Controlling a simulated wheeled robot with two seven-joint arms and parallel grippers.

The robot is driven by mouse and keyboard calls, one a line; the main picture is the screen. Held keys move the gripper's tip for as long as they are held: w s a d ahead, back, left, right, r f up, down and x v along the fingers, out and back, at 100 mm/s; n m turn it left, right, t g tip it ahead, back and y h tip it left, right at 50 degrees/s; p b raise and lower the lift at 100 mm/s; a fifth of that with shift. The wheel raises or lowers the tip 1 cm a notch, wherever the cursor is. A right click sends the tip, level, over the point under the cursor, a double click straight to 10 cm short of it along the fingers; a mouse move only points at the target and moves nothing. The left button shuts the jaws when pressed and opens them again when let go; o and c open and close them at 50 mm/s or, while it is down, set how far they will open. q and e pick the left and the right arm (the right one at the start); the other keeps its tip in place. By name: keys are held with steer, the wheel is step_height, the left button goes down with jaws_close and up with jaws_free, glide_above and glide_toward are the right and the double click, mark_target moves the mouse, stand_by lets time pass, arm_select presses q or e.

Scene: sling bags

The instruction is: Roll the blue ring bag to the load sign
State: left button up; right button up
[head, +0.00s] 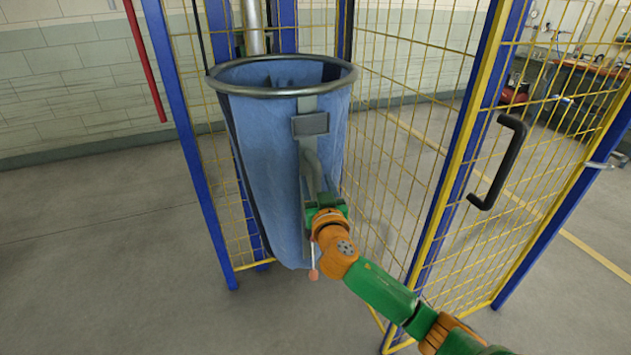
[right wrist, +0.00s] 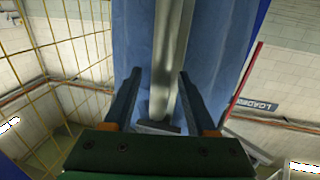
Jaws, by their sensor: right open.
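The blue ring bag (head: 270,150) hangs upright from a grey metal ring (head: 283,90) inside the wire cage. A grey strip with a dark plate (head: 310,124) and a grey curved handle (head: 313,165) runs down its near side. My right gripper (head: 322,195) is at the lower end of this handle. In the right wrist view, its two open fingers (right wrist: 160,82) stand either side of a grey bar (right wrist: 170,60) in front of the blue cloth; contact cannot be told. My left gripper is out of view.
Blue posts (head: 180,110) and yellow mesh (head: 395,130) stand close around the bag. A mesh door with a black handle (head: 500,160) is at right. A red pole (head: 145,60) is at left. Bare floor (head: 100,250) lies front left.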

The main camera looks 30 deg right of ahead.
jaws_close()
stand_by(1.5)
